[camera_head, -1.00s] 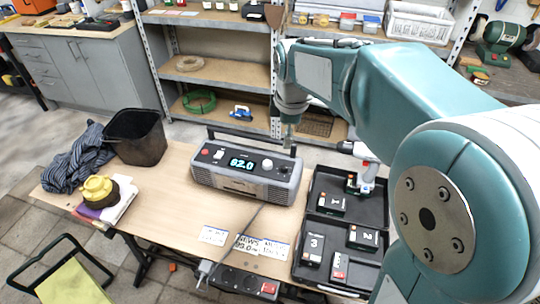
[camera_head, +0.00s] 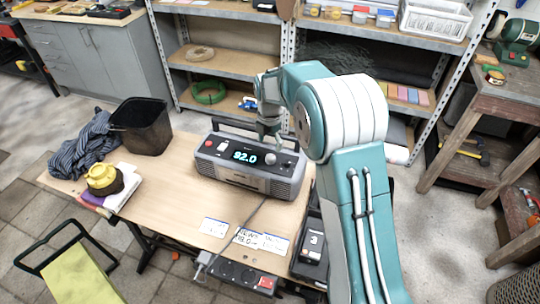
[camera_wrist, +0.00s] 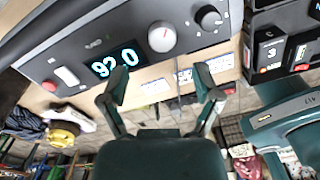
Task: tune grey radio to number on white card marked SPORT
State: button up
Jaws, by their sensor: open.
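The grey radio (camera_head: 249,165) stands on the wooden table. Its lit display (camera_head: 245,157) reads 92.0, and the display also shows in the wrist view (camera_wrist: 116,62). A round white knob (camera_wrist: 161,37) with a red mark and a smaller black knob (camera_wrist: 209,18) sit right of the display. White cards (camera_head: 214,227) lie at the table's front edge; their print is too small to tell which says SPORT. My gripper (camera_head: 272,143) is just above the radio near the white knob. In the wrist view my gripper (camera_wrist: 158,86) is open and empty, its fingers apart and pointing toward the knob.
A black bin (camera_head: 142,126) and a yellow-topped object (camera_head: 102,178) on books stand at the left. A power strip (camera_head: 238,276) hangs at the front edge. A black tray with boxes (camera_head: 312,240) lies at the right, partly behind my arm. The table left of the cards is clear.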

aim_at(270, 156)
notch_tip(270, 156, down, 6)
jog(key=shift+d, duration=0.1)
grip_shut()
